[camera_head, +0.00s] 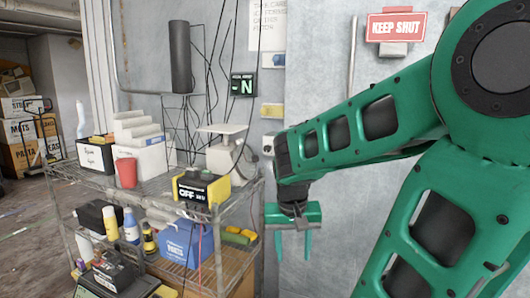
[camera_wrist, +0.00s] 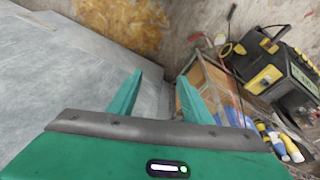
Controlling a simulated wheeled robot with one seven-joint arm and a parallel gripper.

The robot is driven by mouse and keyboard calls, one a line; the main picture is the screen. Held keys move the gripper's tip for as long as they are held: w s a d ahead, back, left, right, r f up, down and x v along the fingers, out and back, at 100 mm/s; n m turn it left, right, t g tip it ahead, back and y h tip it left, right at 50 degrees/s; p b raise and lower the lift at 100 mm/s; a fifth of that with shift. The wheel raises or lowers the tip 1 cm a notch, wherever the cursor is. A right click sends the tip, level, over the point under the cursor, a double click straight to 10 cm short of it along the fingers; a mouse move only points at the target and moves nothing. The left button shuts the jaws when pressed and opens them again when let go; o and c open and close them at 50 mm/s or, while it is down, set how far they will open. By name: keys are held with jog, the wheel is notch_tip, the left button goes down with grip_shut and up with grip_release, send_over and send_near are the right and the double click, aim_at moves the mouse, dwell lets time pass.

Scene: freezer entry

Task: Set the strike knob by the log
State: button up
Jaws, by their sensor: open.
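My gripper (camera_head: 293,246) hangs at the right end of the wire shelf, in front of the grey wall, fingers down and apart. In the wrist view its two green fingers (camera_wrist: 159,80) are spread with nothing between them. A small pale plate with a dark round part (camera_head: 268,146) is on the wall above my gripper, partly beside my arm; I cannot tell whether it is the strike knob. A printed paper sheet (camera_head: 268,22) hangs higher on the wall, its text partly readable; I cannot tell whether it is the log. A dark display (camera_head: 243,85) shows a green "N".
A wire shelf (camera_head: 150,192) stands left of my gripper. It holds a yellow-black box reading "OFF" (camera_head: 202,188), a red cup (camera_head: 126,172), a scale-like device (camera_head: 222,150), a blue bin (camera_head: 187,243) and bottles. A red "KEEP SHUT" sign (camera_head: 396,27) is on the wall.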

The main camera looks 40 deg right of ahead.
jog(key=w+d+r+m+h, duration=0.2)
jog(key=w+d+m+h, duration=0.2)
jog(key=w+d, duration=0.7)
jog(key=m+t+h, duration=0.2)
jog(key=t+h, duration=0.4)
jog(key=h, duration=0.4)
send_near(266, 149)
jog(key=x, duration=1.1)
jog(key=shift+d, duration=0.15)
jog(key=c, duration=1.1)
